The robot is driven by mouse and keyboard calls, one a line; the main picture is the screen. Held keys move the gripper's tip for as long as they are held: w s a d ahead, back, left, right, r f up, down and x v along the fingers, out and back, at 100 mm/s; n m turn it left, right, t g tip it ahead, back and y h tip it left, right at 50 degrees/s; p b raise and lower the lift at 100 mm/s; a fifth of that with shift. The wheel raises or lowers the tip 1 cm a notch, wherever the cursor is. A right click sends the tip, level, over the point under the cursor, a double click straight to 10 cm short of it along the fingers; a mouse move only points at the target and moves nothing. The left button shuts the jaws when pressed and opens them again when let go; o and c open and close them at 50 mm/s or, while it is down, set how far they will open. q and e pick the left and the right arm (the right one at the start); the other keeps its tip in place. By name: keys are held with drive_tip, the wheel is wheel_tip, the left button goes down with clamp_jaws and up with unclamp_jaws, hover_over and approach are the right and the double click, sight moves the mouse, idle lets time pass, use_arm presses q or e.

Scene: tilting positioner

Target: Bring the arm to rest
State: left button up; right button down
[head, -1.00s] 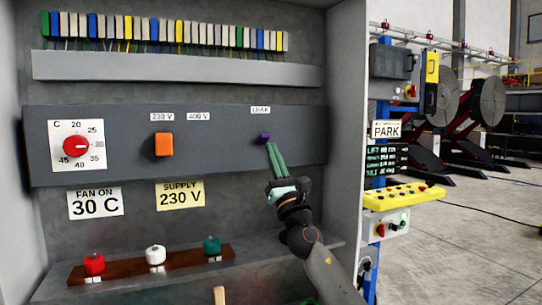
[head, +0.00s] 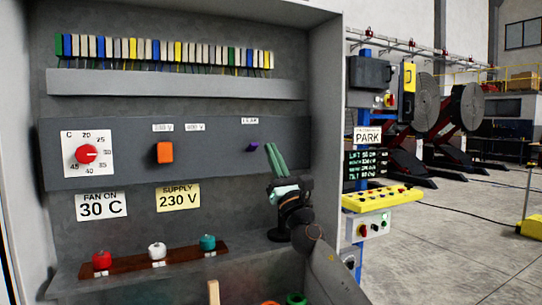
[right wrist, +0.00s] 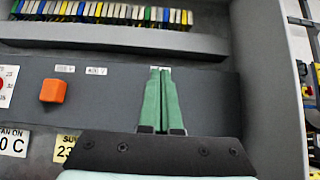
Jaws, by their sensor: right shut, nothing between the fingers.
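My right gripper (head: 273,150) is in front of the grey control panel (head: 215,165) inside the cabinet, just right of a small purple switch (head: 253,147) under a "LEAK" label. Its green fingers are shut with nothing between them and look apart from the switch. In the right wrist view the shut fingers (right wrist: 160,75) point at the panel and hide the switch. My right arm comes in from the lower right. My left gripper is not in view.
The panel carries a red dial (head: 87,154) and an orange switch (head: 164,153). Red, white and teal knobs stand on a brown strip (head: 130,265) below. The cabinet's side wall (head: 325,120) is close right of the gripper. A yellow button box (head: 383,198) hangs beyond it.

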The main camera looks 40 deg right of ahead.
drive_tip(key=shift+w, duration=0.1)
idle(0.4)
